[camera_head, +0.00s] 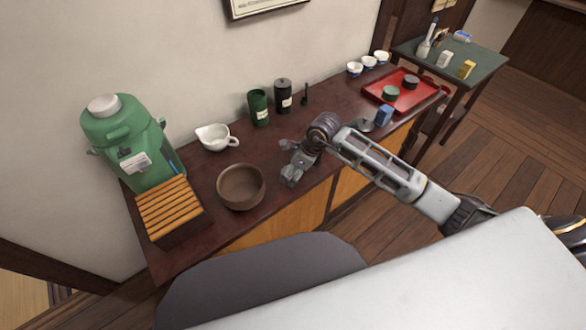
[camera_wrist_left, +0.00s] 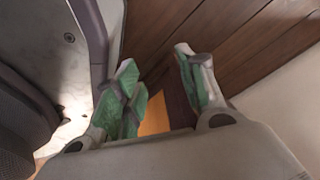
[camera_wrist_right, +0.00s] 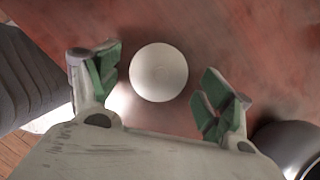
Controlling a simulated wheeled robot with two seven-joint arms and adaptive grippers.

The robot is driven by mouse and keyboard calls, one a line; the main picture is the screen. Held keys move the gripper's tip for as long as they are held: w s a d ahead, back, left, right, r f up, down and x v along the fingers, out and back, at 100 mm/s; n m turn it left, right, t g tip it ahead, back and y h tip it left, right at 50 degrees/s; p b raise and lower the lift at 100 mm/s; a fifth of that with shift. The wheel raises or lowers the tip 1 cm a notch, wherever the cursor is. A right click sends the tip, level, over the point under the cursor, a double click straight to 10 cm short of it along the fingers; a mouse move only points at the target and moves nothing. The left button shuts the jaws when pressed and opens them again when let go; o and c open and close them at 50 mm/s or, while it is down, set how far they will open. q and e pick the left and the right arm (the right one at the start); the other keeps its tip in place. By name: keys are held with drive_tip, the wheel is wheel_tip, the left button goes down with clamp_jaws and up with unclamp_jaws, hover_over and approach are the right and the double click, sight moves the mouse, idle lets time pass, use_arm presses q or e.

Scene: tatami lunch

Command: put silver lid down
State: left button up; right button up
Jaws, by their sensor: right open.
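A pale round disc, which looks like the silver lid (camera_wrist_right: 159,72), lies flat on the dark red-brown counter in the right wrist view. It sits between the fingers of my right gripper (camera_wrist_right: 158,85), with a gap on each side. That gripper is open and holds nothing. In the head view my right gripper (camera_head: 287,162) is low over the counter, to the right of the brown bowl (camera_head: 241,187); I cannot make out the disc there. My left gripper (camera_wrist_left: 160,80) shows only in the left wrist view, open and empty, away from the counter objects.
A black canister (camera_head: 283,97) and a green canister (camera_head: 258,108) stand behind the right gripper. A white spouted cup (camera_head: 216,137), green dispenser (camera_head: 128,140) and slatted box (camera_head: 170,210) are left. A red tray (camera_head: 425,86) and blue box (camera_head: 384,115) are right.

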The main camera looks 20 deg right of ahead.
use_arm(q)
drive_tip(key=shift+r, duration=0.1)
use_arm(e)
drive_tip(key=shift+r, duration=0.1)
drive_tip(key=shift+r, duration=0.2)
use_arm(q)
drive_tip(key=shift+s+a+f+p, duration=0.2)
drive_tip(key=shift+s+a, duration=0.05)
drive_tip(key=shift+s, duration=0.25)
drive_tip(key=shift+s+a+f+p, duration=0.15)
drive_tip(key=shift+s+a+p, duration=0.1)
drive_tip(key=shift+s, duration=0.2)
use_arm(e)
drive_tip(key=v, duration=1.1)
drive_tip(key=shift+d+r, duration=0.15)
drive_tip(key=shift+r, duration=0.2)
use_arm(q)
drive_tip(key=shift+w+r, duration=0.15)
drive_tip(key=shift+w, duration=0.1)
use_arm(e)
drive_tip(key=shift+s, duration=0.1)
use_arm(q)
drive_tip(key=shift+s, duration=0.15)
